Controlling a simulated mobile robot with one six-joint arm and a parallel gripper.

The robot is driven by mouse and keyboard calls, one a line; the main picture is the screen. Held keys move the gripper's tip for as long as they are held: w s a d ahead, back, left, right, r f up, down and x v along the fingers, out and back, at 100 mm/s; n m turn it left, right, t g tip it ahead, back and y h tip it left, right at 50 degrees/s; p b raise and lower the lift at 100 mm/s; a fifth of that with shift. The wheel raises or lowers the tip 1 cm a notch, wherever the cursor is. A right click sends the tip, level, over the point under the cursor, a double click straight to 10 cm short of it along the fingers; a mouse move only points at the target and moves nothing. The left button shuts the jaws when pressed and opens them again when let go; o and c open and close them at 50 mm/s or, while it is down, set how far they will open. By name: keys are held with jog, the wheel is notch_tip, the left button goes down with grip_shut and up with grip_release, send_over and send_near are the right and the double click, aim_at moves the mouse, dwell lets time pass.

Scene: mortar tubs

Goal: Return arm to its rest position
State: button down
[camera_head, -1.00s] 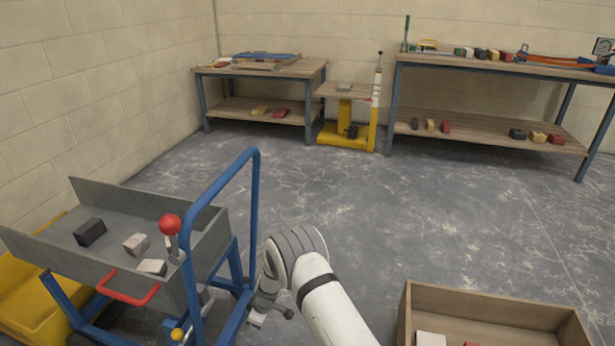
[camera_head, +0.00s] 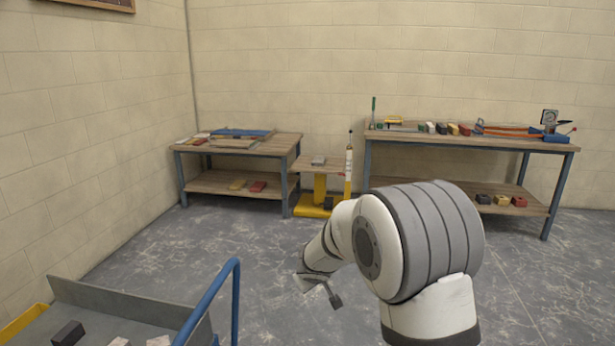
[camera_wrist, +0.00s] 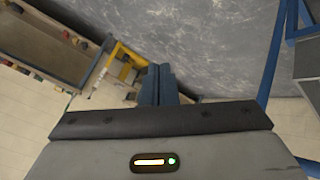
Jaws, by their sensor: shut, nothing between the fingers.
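My arm rises from the lower right of the head view, its large grey-banded joint close to the camera. My gripper (camera_head: 322,288) hangs at the arm's far end, over bare floor between the blue-framed cart and the back benches, holding nothing. In the wrist view my gripper (camera_wrist: 159,86) shows with its two dark fingers together and nothing between them. Part of the gripper in the head view is hidden behind the arm's own links.
The tilted grey tray cart (camera_head: 130,312) with a blue handle stands at lower left, bearing several blocks. A left bench (camera_head: 240,186), a yellow lift stand (camera_head: 318,205) and a right bench (camera_head: 500,143) line the back wall. The grey floor (camera_head: 215,240) between is clear.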

jog(key=s+d+r+m+g+h+p, duration=0.15)
jog(key=s+d+r+p, duration=0.25)
jog(key=s+d+r, duration=0.4)
jog(key=s+d+r+m+g+h+p, duration=0.1)
jog(key=s+d+r+m+p, duration=0.3)
jog(key=s+r, duration=0.55)
jog(key=s+r+g+y+p, duration=0.1)
jog(key=s+r+p, duration=0.2)
jog(key=s, duration=0.6)
jog(key=s+r+m+g+y+p, duration=0.1)
jog(key=s+r+g+y+p, duration=0.1)
jog(key=s, duration=0.7)
jog(key=shift+p+v, duration=0.65)
jog(key=shift+v, duration=0.1)
jog(key=shift+s+d+f, duration=0.1)
jog(key=shift+s, duration=0.05)
